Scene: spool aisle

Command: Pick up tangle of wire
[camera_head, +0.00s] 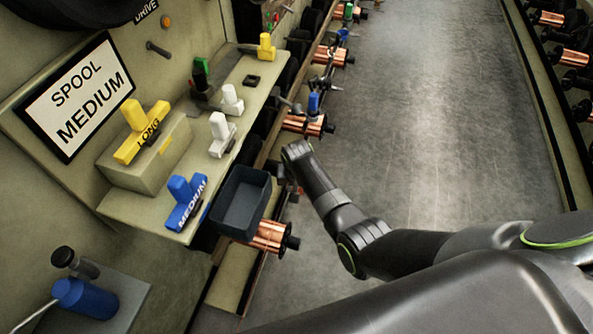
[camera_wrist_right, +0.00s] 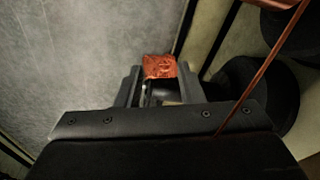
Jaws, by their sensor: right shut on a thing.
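A small copper-coloured tangle of wire (camera_wrist_right: 160,67) shows in the right wrist view, between the fingertips of my right gripper (camera_wrist_right: 158,74). The two dark fingers are shut on it from both sides. Grey floor and a pale strip lie behind it. In the head view my right arm reaches from the lower right towards the spool rack, beside the edge of the shelf. I cannot make out the tangle there. My left gripper is not in view.
A dark open bin (camera_head: 226,222) sits by the shelf's near end, above a copper spool (camera_head: 268,237). Blue "MEDIUM" (camera_head: 186,200) and yellow "LONG" (camera_head: 135,130) handles stand on the left. More spools line both sides. The grey aisle floor (camera_head: 420,110) is clear.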

